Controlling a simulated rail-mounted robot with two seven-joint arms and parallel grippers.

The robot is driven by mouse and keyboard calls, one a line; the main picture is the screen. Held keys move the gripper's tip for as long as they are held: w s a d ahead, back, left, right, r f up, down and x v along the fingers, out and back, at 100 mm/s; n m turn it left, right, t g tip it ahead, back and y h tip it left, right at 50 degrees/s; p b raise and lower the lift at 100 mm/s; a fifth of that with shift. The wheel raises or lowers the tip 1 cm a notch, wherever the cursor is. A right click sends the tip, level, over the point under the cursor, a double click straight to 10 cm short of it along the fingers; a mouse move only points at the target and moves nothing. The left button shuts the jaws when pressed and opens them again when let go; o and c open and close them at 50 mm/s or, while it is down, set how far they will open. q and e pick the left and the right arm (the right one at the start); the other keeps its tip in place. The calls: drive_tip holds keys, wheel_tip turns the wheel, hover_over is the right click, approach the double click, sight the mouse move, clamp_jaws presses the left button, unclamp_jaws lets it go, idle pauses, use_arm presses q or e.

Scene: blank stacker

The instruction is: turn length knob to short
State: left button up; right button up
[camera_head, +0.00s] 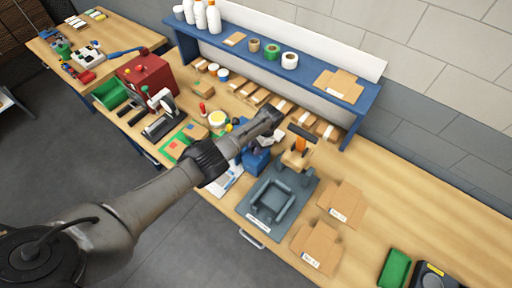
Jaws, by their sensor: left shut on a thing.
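My left arm reaches in from the lower left across the workbench. Its gripper (268,138) is small and partly hidden by my wrist, at the back of a blue machine (256,161). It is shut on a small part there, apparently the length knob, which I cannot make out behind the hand. Any knob markings are too small to read. A grey fixture (270,203) with a raised frame stands just right of the blue machine. An orange and tan upright part (297,152) with a dark bar on top stands behind the fixture. My right gripper is not in view.
Flat cardboard blanks (342,204) lie right of the fixture. A blue shelf (315,79) with tape rolls and bottles runs along the back. A red box (146,78) stands at the left. A green tray (395,268) lies at the lower right. The right bench top is largely clear.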

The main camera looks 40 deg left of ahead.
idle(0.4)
use_arm(q)
drive_tip(key=o, duration=0.9)
